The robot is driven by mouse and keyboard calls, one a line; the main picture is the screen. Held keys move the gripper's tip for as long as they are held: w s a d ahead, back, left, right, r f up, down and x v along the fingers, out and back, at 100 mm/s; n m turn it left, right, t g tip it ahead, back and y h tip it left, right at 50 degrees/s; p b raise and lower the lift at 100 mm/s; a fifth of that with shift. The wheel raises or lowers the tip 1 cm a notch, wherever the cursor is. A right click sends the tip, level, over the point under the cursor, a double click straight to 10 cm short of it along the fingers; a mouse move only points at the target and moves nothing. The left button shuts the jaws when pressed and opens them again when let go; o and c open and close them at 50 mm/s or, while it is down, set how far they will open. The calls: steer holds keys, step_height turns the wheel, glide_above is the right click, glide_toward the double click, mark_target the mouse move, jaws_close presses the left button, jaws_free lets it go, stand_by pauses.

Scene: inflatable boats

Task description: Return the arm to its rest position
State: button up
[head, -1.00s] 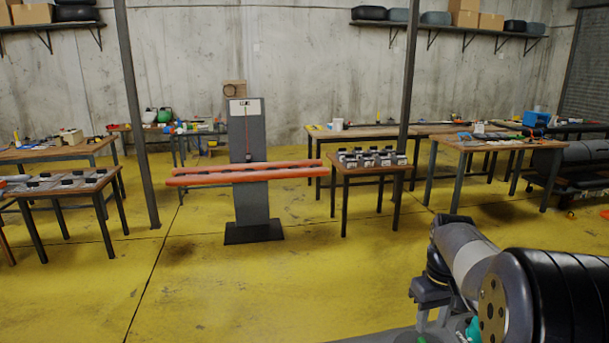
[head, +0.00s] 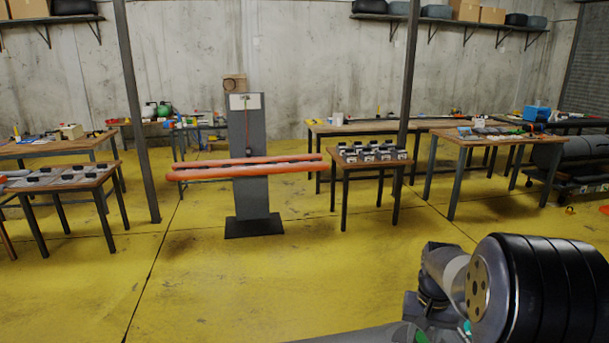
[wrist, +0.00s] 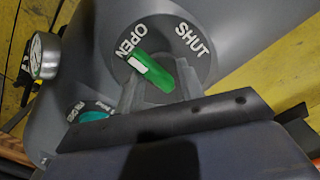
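My arm (head: 530,290) enters at the lower right of the head view, bent, with its dark ribbed link nearest the camera. My gripper (wrist: 160,95) shows only in part at the bottom of the wrist view, behind a dark bar. I cannot tell whether its fingers are open or shut. Just beyond it is a grey dial face marked OPEN and SHUT, with a green handle (wrist: 165,75) whose white tip lies by OPEN. Whether the gripper touches the handle is unclear. A round white gauge (wrist: 45,55) and a teal part (wrist: 93,116) sit beside the dial.
A grey stand (head: 246,190) with an orange padded bar (head: 250,174) is ahead. A small table (head: 345,178) with several small devices stands right of it. More tables line the sides and back, and two dark posts rise from the floor. The yellow floor (head: 300,270) between is clear.

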steer(key=shift+m, duration=0.8)
steer(key=shift+a, duration=0.1)
